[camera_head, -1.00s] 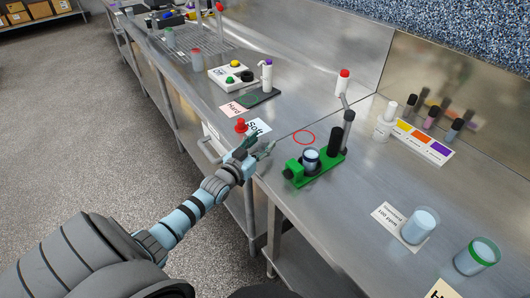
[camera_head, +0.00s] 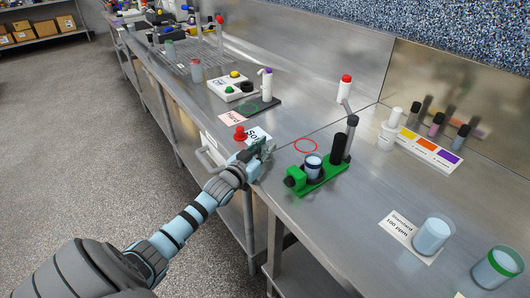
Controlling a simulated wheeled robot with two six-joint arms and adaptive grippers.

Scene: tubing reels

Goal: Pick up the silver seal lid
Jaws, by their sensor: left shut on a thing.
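The lid's shape cannot be made out at this size, and no other silver lid shows clearly on the bench. The red-topped piece (camera_head: 240,133) stands just behind the gripper, apart from the fingertips. My right gripper is not in view.
A green stand (camera_head: 322,178) holding a small cup (camera_head: 313,165) is right of the gripper. A red ring mark (camera_head: 305,146) lies behind it. A cup on a "Standard 100 ppm" card (camera_head: 433,235) and a green-rimmed cup (camera_head: 497,268) are at the right. The bench between is clear.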

